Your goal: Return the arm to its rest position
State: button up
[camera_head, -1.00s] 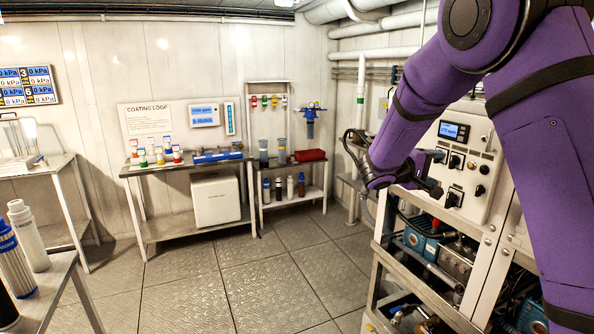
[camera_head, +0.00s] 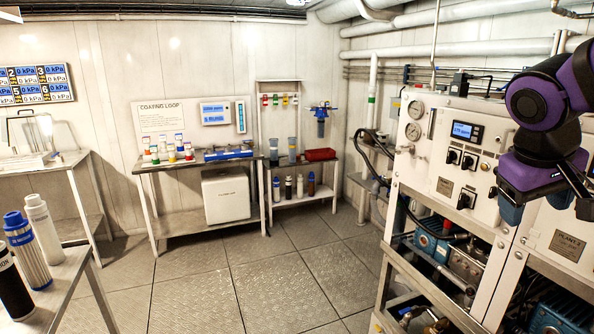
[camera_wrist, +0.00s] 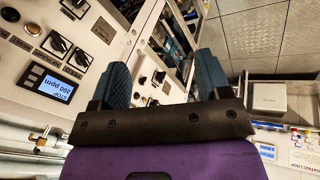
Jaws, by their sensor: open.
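My arm, purple and black, is folded at the right edge of the head view, in front of the white machine panel (camera_head: 440,150). My gripper (camera_wrist: 162,85) shows in the wrist view with its two blue-grey fingers apart and nothing between them. In the head view only part of my gripper (camera_head: 535,203) shows below the purple wrist, pointing down. It appears apart from the panel. The panel's display (camera_head: 466,131) and black knobs (camera_head: 460,160) are uncovered; the display also shows in the wrist view (camera_wrist: 55,85), reading 200 ppm.
A steel table (camera_head: 75,262) with several filter cartridges stands at the lower left. A bench (camera_head: 200,163) with bottles and a smaller shelf (camera_head: 300,200) with a red tray (camera_head: 320,154) line the back wall. The floor (camera_head: 270,280) between is clear.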

jog(key=s+a+t+y, duration=0.3)
jog(key=s+a, duration=0.3)
jog(key=s, duration=0.3)
jog(key=shift+a+r+y, duration=0.2)
jog(key=shift+y, duration=0.3)
